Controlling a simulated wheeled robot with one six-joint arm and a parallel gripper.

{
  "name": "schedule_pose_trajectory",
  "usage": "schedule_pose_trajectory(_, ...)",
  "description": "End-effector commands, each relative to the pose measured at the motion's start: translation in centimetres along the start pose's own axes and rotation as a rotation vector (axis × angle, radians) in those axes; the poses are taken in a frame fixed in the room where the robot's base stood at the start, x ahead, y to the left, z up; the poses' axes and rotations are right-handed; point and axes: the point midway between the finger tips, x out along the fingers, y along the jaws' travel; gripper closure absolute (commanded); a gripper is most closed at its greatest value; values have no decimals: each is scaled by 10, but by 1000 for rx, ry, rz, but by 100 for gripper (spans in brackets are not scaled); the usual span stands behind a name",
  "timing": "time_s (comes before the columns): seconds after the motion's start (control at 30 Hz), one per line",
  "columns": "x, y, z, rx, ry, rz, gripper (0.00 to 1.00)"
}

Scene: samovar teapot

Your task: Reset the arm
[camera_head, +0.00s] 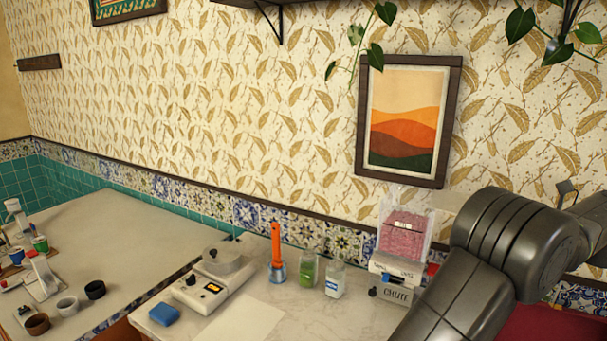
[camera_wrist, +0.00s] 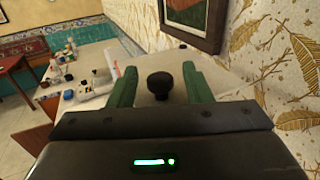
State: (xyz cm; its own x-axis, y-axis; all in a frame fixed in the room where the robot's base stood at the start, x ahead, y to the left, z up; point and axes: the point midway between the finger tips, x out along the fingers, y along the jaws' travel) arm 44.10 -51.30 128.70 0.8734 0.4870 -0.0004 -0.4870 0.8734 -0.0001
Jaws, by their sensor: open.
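My arm fills the lower right of the head view, bent in front of the wall and counter. My gripper (camera_wrist: 159,70) shows in the wrist view with its two green fingers spread apart. A dark round knob (camera_wrist: 159,84) shows between the fingers, with a gap on each side. I cannot tell what the knob belongs to or how far beyond the fingers it is. No samovar or teapot is clearly visible. In the head view I cannot make out the fingers.
The near counter (camera_head: 240,318) holds a white scale (camera_head: 207,288), a blue sponge (camera_head: 164,314), jars (camera_head: 308,270) and a clear bag dispenser (camera_head: 404,235). A framed picture (camera_head: 408,122) hangs on the wall close by my arm. Another counter (camera_head: 110,225) with small cups stands left.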

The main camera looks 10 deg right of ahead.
Motion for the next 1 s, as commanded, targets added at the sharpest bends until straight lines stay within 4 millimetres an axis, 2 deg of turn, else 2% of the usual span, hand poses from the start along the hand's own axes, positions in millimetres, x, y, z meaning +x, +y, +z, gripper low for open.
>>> schedule_pose_trajectory(0.13, 12, 0, 1, 0, 0, 1, 55)
schedule_pose_trajectory(0.67, 8, 0, 0, 0, 0, -3, 55)
schedule_pose_trajectory(0.87, -10, -1, -2, 0, 0, -2, 55)
schedule_pose_trajectory(1.0, -32, -1, -2, 1, 0, -3, 55)
